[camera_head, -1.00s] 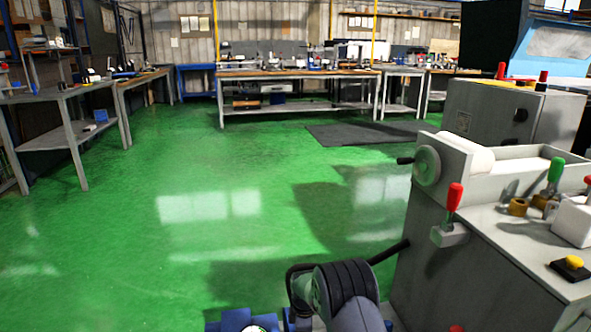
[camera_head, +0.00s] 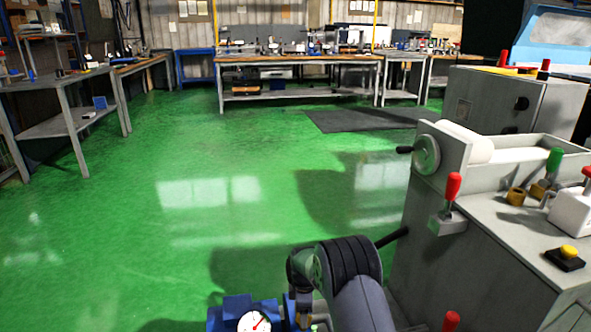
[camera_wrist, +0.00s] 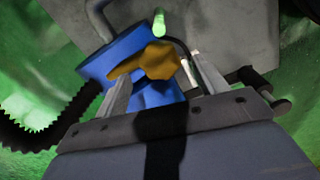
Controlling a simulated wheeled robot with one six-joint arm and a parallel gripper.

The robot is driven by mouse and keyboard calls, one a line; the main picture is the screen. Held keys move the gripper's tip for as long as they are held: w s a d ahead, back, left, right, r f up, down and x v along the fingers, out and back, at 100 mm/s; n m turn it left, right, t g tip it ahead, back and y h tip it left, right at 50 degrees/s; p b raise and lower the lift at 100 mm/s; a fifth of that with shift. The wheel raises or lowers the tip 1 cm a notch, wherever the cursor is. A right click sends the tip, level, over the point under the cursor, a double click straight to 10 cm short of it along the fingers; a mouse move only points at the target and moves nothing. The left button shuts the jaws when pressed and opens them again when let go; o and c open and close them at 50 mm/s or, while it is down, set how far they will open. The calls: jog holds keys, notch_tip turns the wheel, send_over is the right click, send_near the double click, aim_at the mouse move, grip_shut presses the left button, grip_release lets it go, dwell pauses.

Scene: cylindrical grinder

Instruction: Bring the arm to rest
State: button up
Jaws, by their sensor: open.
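My arm (camera_head: 352,275) reaches up from the bottom edge in the head view, bent low in front of the grinder. My gripper (camera_wrist: 161,68) shows in the wrist view with its two pale fingers apart. A blue cylindrical body (camera_wrist: 130,60) with a brass-coloured knob (camera_wrist: 158,60) shows beyond and between the fingers. I cannot tell whether the fingers touch the knob. A blue part with a white dial (camera_head: 253,322) shows at the bottom of the head view, left of my arm. My fingers cannot be made out there.
The grey grinder (camera_head: 470,250) stands close on the right, with a red lever (camera_head: 453,187) and a handwheel (camera_head: 427,155). A dark hose (camera_wrist: 70,120) runs at left in the wrist view. Benches (camera_head: 300,62) line the back. The green floor (camera_head: 130,220) is clear at left.

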notch_tip(320, 180, down, 4)
jog(key=shift+f+b, duration=0.1)
jog(key=shift+b, duration=0.5)
jog(key=shift+f+m, duration=0.15)
jog(key=shift+m, duration=0.15)
jog(key=m, duration=0.3)
jog(key=shift+m, duration=0.4)
jog(key=m, duration=0.4)
jog(key=shift+m, duration=0.4)
jog(key=m, duration=0.4)
jog(key=shift+m+b, duration=0.3)
jog(key=shift+b, duration=0.1)
jog(key=m, duration=0.4)
jog(key=shift+b, duration=0.35)
jog(key=shift+r+p, duration=0.9)
jog(key=shift+r, duration=1.5)
